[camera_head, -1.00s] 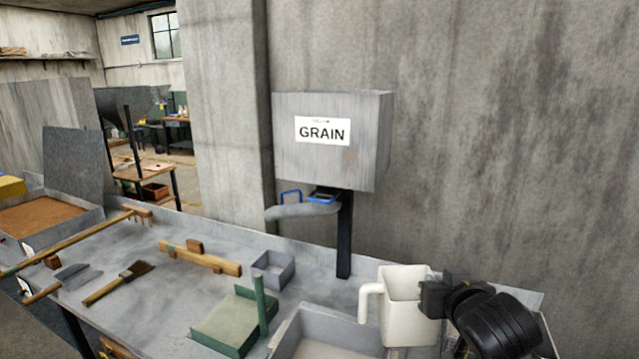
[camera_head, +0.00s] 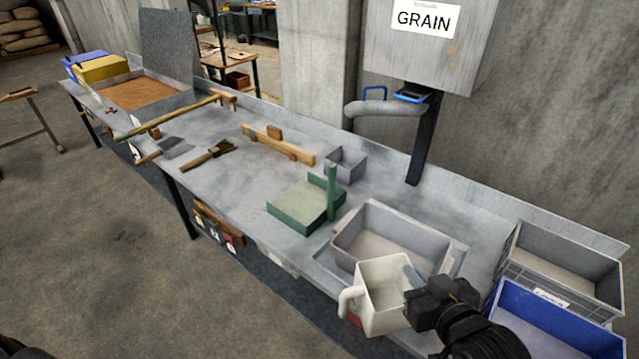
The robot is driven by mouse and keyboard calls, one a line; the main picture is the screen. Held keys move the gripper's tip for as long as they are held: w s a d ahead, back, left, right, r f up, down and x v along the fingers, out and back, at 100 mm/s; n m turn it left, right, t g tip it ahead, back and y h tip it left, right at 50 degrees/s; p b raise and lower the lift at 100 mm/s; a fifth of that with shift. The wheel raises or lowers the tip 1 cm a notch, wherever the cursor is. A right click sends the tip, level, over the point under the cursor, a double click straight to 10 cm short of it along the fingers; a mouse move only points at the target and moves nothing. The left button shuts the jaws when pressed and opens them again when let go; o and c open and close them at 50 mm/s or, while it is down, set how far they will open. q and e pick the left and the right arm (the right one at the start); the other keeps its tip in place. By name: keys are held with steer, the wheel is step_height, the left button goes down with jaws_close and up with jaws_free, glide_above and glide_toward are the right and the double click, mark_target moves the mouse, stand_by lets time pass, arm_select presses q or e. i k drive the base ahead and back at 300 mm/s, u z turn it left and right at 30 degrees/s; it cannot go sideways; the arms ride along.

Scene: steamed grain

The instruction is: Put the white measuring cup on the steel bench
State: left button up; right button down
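The white measuring cup (camera_head: 382,300) is at the lower right of the head view, upright or slightly tilted, with its handle toward the left. My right gripper (camera_head: 418,290) is at the cup's right wall. One finger shows inside the rim, and the gripper looks shut on that wall. The cup appears in front of the near edge of a grey tray; whether it touches anything below cannot be told. The steel bench (camera_head: 228,184) runs from the upper left to the lower right. My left gripper is not in view.
The grey tray (camera_head: 452,262) stands behind the cup. A grey crate (camera_head: 520,262) and a blue crate (camera_head: 500,312) are at right. A green scale (camera_head: 300,208), small grey box (camera_head: 346,166), wooden tool (camera_head: 280,146) and brush (camera_head: 208,156) lie on the bench. Bare bench shows between them.

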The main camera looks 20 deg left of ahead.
mark_target(249, 178)
steer(key=k, duration=1.15)
steer(key=u, duration=1.35)
steer(key=i, duration=1.6)
steer(key=u, duration=0.75)
steer(key=i, duration=1.75)
steer(key=z, duration=1)
steer(key=i, duration=1)
steer(key=z, duration=1.4)
steer(key=i, duration=0.4)
steer(key=z, duration=0.35)
